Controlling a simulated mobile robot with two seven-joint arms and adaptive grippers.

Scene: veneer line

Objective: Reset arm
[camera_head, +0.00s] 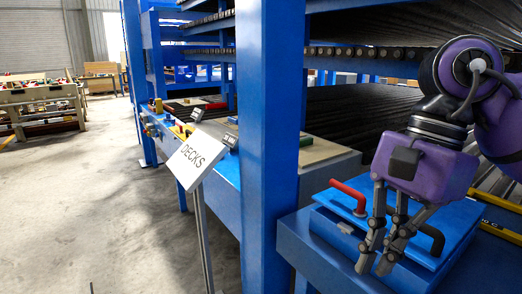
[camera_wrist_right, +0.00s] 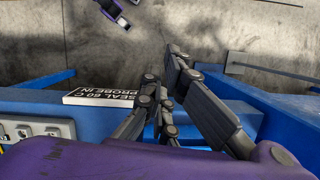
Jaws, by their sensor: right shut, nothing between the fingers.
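My right gripper (camera_head: 374,264) points down over the blue flat box (camera_head: 407,237) on the blue ledge at the right. Its fingers are shut with nothing between them. I cannot tell whether the fingertips touch the box. The box has a red handle (camera_head: 349,194) left of the gripper and a black handle (camera_head: 432,239) just right of the fingers. In the right wrist view the gripper's fingers (camera_wrist_right: 166,80) show over blue frame and concrete floor. My left gripper does not show in the head view.
A blue post (camera_head: 268,140) stands left of the box. A DECKS sign (camera_head: 198,158) on a stand is in front of the machine line. Open concrete floor (camera_head: 90,200) lies at left.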

